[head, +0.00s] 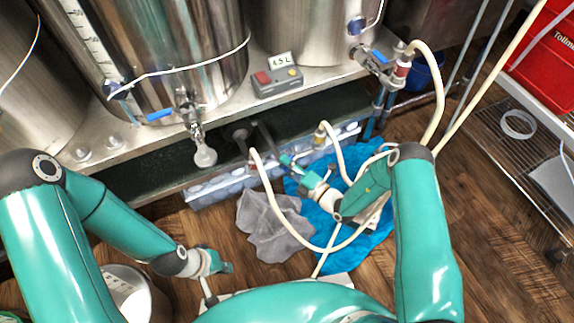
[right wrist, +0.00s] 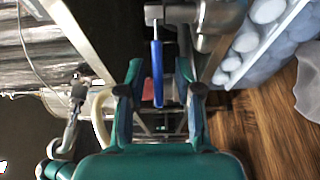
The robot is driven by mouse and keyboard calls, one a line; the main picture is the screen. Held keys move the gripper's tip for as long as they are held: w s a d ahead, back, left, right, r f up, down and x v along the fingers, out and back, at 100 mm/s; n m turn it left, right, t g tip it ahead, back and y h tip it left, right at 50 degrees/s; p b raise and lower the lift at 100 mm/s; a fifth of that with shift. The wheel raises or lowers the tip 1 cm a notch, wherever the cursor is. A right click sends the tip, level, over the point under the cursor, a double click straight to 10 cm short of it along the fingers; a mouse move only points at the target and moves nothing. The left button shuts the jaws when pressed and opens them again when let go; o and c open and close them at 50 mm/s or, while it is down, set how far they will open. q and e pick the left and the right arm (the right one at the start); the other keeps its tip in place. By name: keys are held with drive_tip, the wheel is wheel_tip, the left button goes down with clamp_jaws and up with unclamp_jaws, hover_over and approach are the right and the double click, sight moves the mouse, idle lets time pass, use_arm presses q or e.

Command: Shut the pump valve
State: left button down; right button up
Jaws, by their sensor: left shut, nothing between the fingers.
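In the right wrist view a valve with a blue lever (right wrist: 157,72) on a grey metal body (right wrist: 205,14) is straight ahead. My right gripper (right wrist: 158,75) is open, with one finger on each side of the lever; I cannot tell whether either finger touches it. In the head view my right gripper (head: 287,161) reaches under the steel shelf near the dark pump fitting (head: 240,131), and the lever is hard to make out there. My left gripper (head: 224,267) is shut and empty, low at the left, away from the pump.
Steel tanks (head: 180,50) stand on the shelf with a control box (head: 277,81). A cream hose (head: 275,213) loops beside my right arm. A grey cloth (head: 268,228) and a blue cloth (head: 368,246) lie on the wooden floor. A wire rack (head: 500,150) stands at the right.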

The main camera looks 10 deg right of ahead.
clamp_jaws()
drive_tip(key=shift+d+f, duration=0.1)
drive_tip(key=shift+d, duration=0.05)
idle(0.4)
